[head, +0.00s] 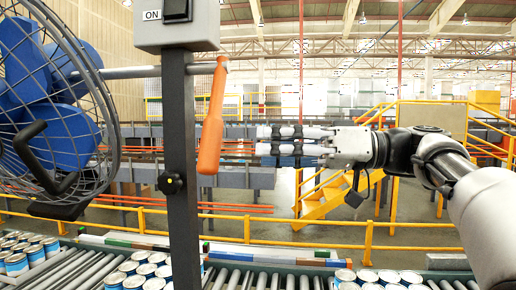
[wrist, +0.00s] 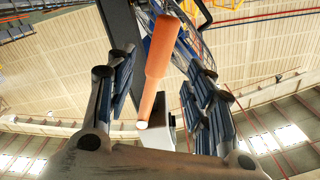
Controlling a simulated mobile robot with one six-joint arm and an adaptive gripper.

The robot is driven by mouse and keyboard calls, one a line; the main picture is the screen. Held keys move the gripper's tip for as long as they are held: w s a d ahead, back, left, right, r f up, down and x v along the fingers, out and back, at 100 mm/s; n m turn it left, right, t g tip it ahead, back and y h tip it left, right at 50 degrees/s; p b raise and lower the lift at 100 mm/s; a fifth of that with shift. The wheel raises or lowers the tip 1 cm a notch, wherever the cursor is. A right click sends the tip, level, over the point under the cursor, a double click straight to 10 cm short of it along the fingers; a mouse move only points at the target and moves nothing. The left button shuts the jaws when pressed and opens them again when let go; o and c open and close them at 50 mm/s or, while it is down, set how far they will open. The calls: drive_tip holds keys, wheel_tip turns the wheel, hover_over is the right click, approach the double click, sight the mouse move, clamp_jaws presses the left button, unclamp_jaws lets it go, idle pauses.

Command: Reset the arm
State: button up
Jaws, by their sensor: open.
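My gripper (head: 264,141) reaches in from the right of the head view, its fingers pointing left. The jaws are open and hold nothing. An orange handle (head: 212,120) hangs nearly upright to the left of the fingertips, beside the dark post. In the head view a gap shows between the fingertips and the handle. In the wrist view the orange handle (wrist: 162,45) appears between the two open fingers (wrist: 163,80), beyond them. I cannot tell the exact distance in depth.
A grey box (head: 177,25) marked ON tops the dark post (head: 183,220). A caged blue fan (head: 55,100) stands at the left. Roller conveyors (head: 270,277) carry several cans along the bottom. Yellow railings (head: 400,248) run behind. Open air surrounds my gripper above and below.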

drive_tip(key=s+f+m+t+h+b, duration=0.15)
drive_tip(key=s+f+m+h, duration=0.3)
drive_tip(key=f, duration=0.65)
drive_tip(key=s+f+m+t+h+b, duration=0.1)
drive_tip(key=s+f+m+h+b, duration=0.4)
drive_tip(key=f, duration=0.6)
drive_tip(key=s+d+f+m+h, duration=0.1)
drive_tip(key=s+d+f, duration=0.3)
drive_tip(key=f, duration=0.4)
drive_tip(key=s+d+f+h+b, duration=0.1)
drive_tip(key=s+d+f+h, duration=0.3)
drive_tip(key=f, duration=0.5)
drive_tip(key=s+d+f+m+h, duration=0.1)
drive_tip(key=s+d+f+h, duration=0.2)
drive_tip(key=s+d+f, duration=0.3)
wheel_tip(320, 180, down, 2)
drive_tip(key=shift+s+d+f+m+t, duration=0.15)
drive_tip(key=shift+s+d+m+t, duration=0.15)
drive_tip(key=shift+s, duration=0.55)
